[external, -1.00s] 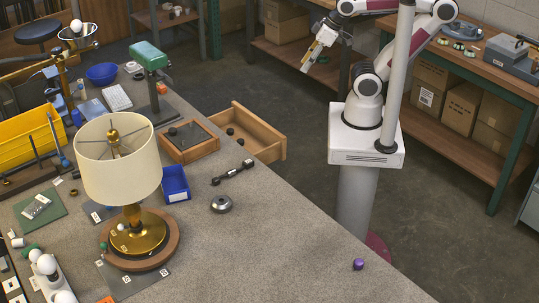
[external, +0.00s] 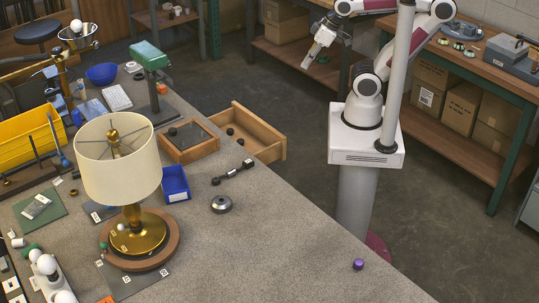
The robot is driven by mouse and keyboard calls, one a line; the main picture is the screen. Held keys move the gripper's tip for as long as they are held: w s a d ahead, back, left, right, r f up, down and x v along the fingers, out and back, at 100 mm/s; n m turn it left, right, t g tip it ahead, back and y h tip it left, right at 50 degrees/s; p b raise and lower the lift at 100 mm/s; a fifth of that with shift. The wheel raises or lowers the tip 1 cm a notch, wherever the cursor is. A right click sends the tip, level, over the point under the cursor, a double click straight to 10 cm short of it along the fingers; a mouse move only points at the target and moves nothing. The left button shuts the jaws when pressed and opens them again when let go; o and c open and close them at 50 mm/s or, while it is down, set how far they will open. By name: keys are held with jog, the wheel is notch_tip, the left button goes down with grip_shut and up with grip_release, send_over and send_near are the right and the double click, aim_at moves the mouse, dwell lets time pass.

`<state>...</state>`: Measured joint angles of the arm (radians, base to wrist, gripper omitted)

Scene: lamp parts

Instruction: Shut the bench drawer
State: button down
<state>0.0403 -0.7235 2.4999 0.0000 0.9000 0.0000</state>
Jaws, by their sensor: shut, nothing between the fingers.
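The bench drawer (external: 263,137) is a light wooden drawer that sticks out from the far edge of the bench. It stands open, and a small dark round item (external: 230,132) shows inside it. My gripper (external: 306,66) is in the air to the upper right of the drawer in the picture, clear of it, pointing down and to the left. Its fingers look closed together, with nothing seen between them.
The bench top (external: 270,240) holds a lamp with a cream shade (external: 118,165), a blue bin (external: 174,183), a dark-topped wooden box (external: 188,140), a metal disc (external: 221,204) and a purple knob (external: 358,264). Open floor lies between the drawer and my base.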

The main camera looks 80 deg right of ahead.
jog(key=w+d+f+m+g+y, duration=0.1)
jog(key=w+d+f+m, duration=1)
jog(key=d+f+m, duration=0.2)
jog(key=w+d+f+m+g+y, duration=0.1)
jog(key=w+d+f+m+y, duration=0.1)
jog(key=w+d+f+m, duration=0.9)
jog(key=shift+w+d+f+m, duration=0.3)
jog(key=shift+d+f+m, duration=1.15)
jog(key=shift+d, duration=0.75)
jog(key=shift+f, duration=0.2)
